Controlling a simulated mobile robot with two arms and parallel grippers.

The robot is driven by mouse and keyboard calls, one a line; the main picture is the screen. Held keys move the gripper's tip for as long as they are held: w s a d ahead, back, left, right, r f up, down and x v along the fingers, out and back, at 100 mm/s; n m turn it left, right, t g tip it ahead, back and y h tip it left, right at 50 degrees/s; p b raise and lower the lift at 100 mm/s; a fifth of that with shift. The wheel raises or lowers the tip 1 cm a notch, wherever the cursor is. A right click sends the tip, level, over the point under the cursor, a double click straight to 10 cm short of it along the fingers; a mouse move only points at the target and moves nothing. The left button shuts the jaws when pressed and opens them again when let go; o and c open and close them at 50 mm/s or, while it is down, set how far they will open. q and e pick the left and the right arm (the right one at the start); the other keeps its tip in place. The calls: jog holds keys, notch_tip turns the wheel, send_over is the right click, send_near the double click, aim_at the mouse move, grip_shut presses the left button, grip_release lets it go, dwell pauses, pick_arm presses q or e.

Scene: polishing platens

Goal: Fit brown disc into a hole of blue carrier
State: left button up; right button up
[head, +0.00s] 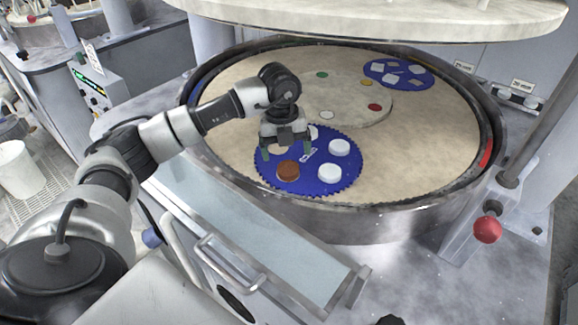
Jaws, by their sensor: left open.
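The blue carrier (344,179), a toothed round plate, lies flat on the beige platen (420,165) near its front rim. The brown disc (288,171) is at the carrier's front left; I cannot tell whether it sits down in a hole or on top. White discs (339,146) (329,173) sit on the carrier to its right, and another is partly hidden behind my gripper. My left gripper (286,151) is open, fingers pointing down, just above and behind the brown disc, apart from it. A beige round hole shows partly between its fingers. My right gripper is not in view.
A second blue carrier (398,73) with pale square pieces lies at the platen's back right. Coloured dots mark the raised centre plate (350,107). A metal rim (390,215) surrounds the platen, and a large upper plate (400,18) hangs above the back. The platen's right side is clear.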

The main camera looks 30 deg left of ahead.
aim_at(288, 169)
pick_arm(q)
jog(key=shift+w+d+f, duration=0.1)
jog(key=shift+f, duration=0.25)
notch_tip(288, 169, down, 4)
jog(key=p, duration=0.3)
jog(key=shift+f, duration=0.45)
jog(key=shift+d+f, duration=0.1)
jog(key=shift+f, duration=0.05)
jog(key=shift+c, duration=0.3)
jog(key=c, duration=1.1)
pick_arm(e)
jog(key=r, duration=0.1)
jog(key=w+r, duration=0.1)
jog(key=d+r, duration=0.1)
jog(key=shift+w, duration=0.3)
